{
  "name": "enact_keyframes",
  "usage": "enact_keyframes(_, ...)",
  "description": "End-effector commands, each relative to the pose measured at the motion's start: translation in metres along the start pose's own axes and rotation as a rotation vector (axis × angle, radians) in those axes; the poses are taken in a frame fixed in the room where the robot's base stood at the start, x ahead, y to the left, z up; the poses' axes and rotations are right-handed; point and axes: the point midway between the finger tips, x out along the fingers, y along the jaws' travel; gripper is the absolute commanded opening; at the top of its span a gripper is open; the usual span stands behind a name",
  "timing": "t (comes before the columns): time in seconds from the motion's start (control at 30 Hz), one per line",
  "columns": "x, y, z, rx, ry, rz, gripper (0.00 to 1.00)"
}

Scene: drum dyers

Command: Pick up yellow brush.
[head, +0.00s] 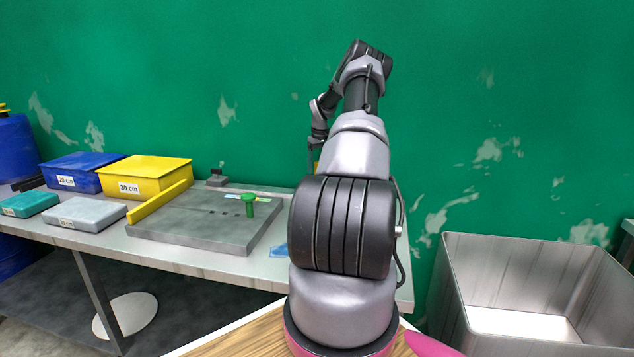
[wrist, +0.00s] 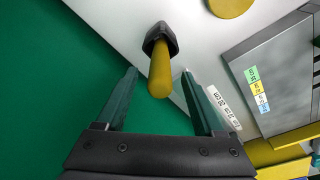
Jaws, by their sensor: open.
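The yellow brush (wrist: 160,76) shows in the wrist view as a rounded yellow handle with a dark head at its far end, over the light table surface. My gripper (wrist: 159,73) is open, with one finger on each side of the handle in the picture. Gaps show between the handle and both fingers; I cannot tell how far the handle lies in depth. In the head view my gripper (head: 313,152) is small and partly hidden behind my arm. A small yellow patch beside it may be the brush.
The table (head: 180,254) holds a grey board (head: 200,225) with a green peg (head: 249,204), a yellow box (head: 150,178), a blue box (head: 75,172) and smaller teal and grey boxes. A green wall rises behind. An open metal bin (head: 530,270) stands at right.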

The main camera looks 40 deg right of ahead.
Motion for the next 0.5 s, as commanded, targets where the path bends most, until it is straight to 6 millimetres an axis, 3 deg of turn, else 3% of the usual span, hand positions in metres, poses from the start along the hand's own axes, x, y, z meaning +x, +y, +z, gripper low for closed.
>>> enact_keyframes(0.13, 0.022, 0.0, 0.0, 0.0, 0.0, -0.001, 0.69)
enact_keyframes(0.37, 0.024, 0.0, 0.0, 0.0, 0.0, 0.001, 0.69)
enact_keyframes(0.5, 0.024, 0.0, 0.0, 0.0, 0.0, 0.001, 0.2)
